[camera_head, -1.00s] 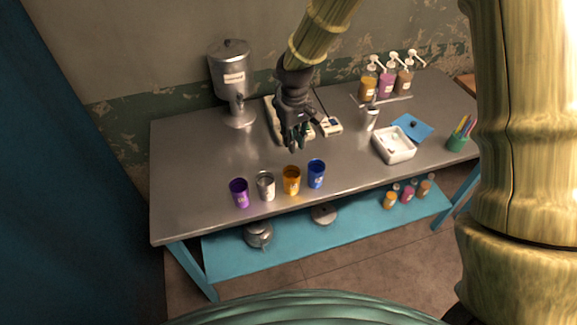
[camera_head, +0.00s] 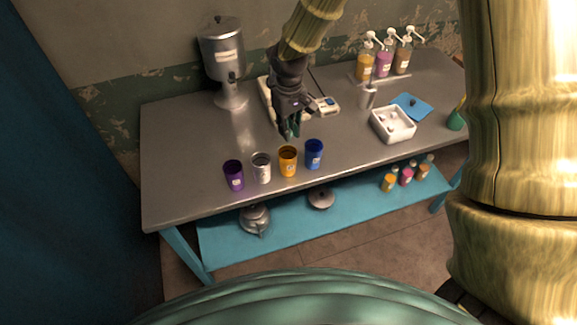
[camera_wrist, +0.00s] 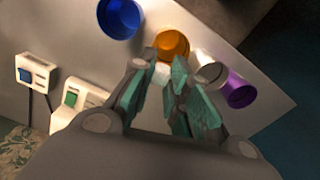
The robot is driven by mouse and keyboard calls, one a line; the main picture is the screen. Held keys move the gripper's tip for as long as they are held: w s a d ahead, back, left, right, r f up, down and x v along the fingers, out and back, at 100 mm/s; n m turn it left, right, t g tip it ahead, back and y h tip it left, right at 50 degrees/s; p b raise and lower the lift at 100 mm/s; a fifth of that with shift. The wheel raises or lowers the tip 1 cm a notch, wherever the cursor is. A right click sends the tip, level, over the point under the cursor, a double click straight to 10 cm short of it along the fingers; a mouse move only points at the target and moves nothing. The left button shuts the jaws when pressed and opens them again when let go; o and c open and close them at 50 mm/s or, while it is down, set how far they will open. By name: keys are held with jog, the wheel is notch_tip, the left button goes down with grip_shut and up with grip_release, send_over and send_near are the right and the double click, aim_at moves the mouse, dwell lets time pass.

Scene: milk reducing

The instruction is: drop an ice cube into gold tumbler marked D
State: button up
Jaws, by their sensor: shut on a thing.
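The gold tumbler (camera_head: 288,161) stands in a row near the table's front edge, between a silver tumbler (camera_head: 262,168) and a blue tumbler (camera_head: 314,154). Its marking is too small to read. A purple tumbler (camera_head: 233,175) stands at the left end. My gripper (camera_head: 290,131) points down just behind the gold tumbler. In the wrist view my gripper (camera_wrist: 165,80) is shut on a small whitish ice cube (camera_wrist: 161,73), which sits between the fingertips. There the gold tumbler (camera_wrist: 172,42) shows its open mouth just beyond the cube.
A white box (camera_head: 394,136) with pale pieces in it stands at the right, near a blue cloth (camera_head: 418,108). A metal dispenser (camera_head: 223,55) stands at the back left. Pump bottles (camera_head: 383,65) stand at the back right. A metal cup (camera_head: 368,98) is near them.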

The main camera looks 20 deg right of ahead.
jog(key=shift+w+f, duration=0.2)
jog(key=shift+f, duration=0.05)
jog(key=o, duration=0.5)
jog(key=shift+o, duration=1.2)
jog(key=shift+s+r, duration=0.15)
notch_tip(320, 180, up, 12)
